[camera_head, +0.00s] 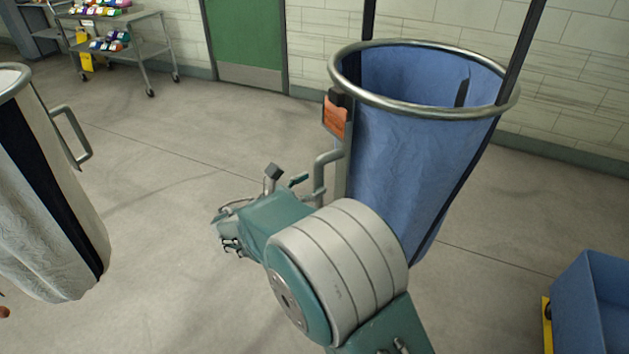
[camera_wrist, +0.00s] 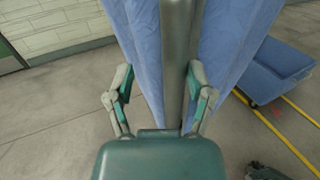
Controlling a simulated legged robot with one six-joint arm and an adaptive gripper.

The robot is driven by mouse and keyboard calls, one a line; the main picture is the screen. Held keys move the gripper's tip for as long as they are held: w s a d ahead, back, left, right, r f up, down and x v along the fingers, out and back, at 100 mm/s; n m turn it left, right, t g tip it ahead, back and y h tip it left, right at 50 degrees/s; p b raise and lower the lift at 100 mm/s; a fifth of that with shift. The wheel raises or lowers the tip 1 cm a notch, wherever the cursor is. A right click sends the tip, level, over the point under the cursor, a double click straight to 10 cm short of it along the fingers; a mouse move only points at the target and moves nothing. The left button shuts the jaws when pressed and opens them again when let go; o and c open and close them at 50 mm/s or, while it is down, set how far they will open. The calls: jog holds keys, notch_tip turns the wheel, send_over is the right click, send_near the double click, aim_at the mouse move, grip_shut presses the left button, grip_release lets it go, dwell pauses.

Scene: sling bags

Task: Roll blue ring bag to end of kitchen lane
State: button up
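The blue ring bag (camera_head: 410,165) hangs from a round metal ring at the centre right of the head view. Its blue cloth also fills the top of the wrist view (camera_wrist: 232,40). A grey tube handle (camera_head: 320,178) stands out from its left side, below an orange tag (camera_head: 335,117). My gripper (camera_wrist: 162,85) is open at the handle. In the wrist view the grey upright bar (camera_wrist: 178,60) stands between the spread fingers, nearer the right one. I cannot tell whether a finger touches it. My arm hides the bag's lower left part in the head view.
A white ring bag (camera_head: 45,205) with a dark stripe and its own handle stands at left. A blue bin (camera_head: 590,300) is at lower right, near yellow floor lines (camera_wrist: 290,140). A grey cart (camera_head: 125,48) and green door (camera_head: 245,40) stand behind. Open floor lies between the bags.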

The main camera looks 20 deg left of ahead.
jog(key=v, duration=1)
jog(key=shift+s+a, duration=0.2)
jog(key=shift+s, duration=0.05)
jog(key=shift+f, duration=0.1)
dwell(0.5)
jog(key=d+r+m+g, duration=0.2)
jog(key=d+m+g, duration=0.2)
jog(key=d, duration=0.6)
jog(key=w+d+r+m+g, duration=0.1)
jog(key=d+r+m+g, duration=0.15)
jog(key=d+m, duration=0.45)
jog(key=d+r+m+g, duration=0.15)
jog(key=d+g, duration=0.25)
jog(key=d, duration=0.8)
jog(key=s+d+m+y, duration=0.8)
jog(key=s+d+m, duration=0.4)
jog(key=s+m, duration=0.3)
jog(key=shift+d+r+m, duration=0.3)
jog(key=shift+m, duration=1.15)
